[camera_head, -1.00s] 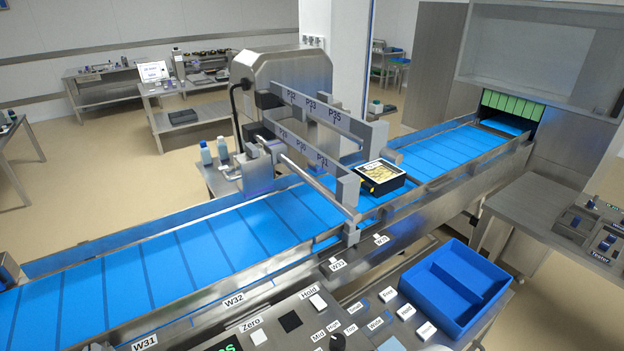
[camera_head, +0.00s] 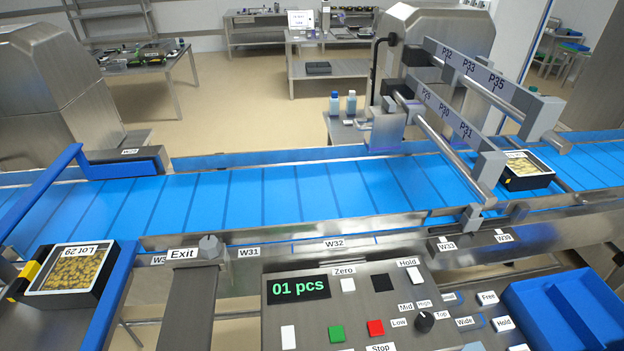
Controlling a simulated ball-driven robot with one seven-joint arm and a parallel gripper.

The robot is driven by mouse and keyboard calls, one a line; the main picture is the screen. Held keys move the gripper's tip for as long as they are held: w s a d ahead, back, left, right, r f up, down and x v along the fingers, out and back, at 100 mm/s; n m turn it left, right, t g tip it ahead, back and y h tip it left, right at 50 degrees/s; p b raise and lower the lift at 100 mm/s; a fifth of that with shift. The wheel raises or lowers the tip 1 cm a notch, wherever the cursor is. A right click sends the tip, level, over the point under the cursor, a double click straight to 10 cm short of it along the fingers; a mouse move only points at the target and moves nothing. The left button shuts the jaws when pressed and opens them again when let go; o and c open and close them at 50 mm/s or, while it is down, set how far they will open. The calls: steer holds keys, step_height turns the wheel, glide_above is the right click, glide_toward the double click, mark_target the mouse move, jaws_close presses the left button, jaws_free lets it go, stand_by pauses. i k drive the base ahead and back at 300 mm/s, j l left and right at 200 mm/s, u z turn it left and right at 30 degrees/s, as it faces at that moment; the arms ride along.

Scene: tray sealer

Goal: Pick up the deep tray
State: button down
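Two black trays with pale yellow-brown contents are in view, and I cannot tell for certain which is the deep one. One tray (camera_head: 72,276), labelled "Lot 29", is at the lower left, beside a blue rail and with its dark side wall showing. The other tray (camera_head: 527,174) sits on the blue conveyor at the right, partly behind the metal frame with the P-number labels. My gripper is not in view.
The blue conveyor (camera_head: 262,198) crosses the whole view between metal side rails. A control panel (camera_head: 362,309) reading "01 pcs" stands in front. A blue bin (camera_head: 567,300) is at the lower right. A blue guide arm (camera_head: 44,190) rises at the left.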

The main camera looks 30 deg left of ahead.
mark_target(73, 276)
steer(key=u, duration=1.85)
steer(key=j+u, duration=0.75)
steer(key=u, duration=0.2)
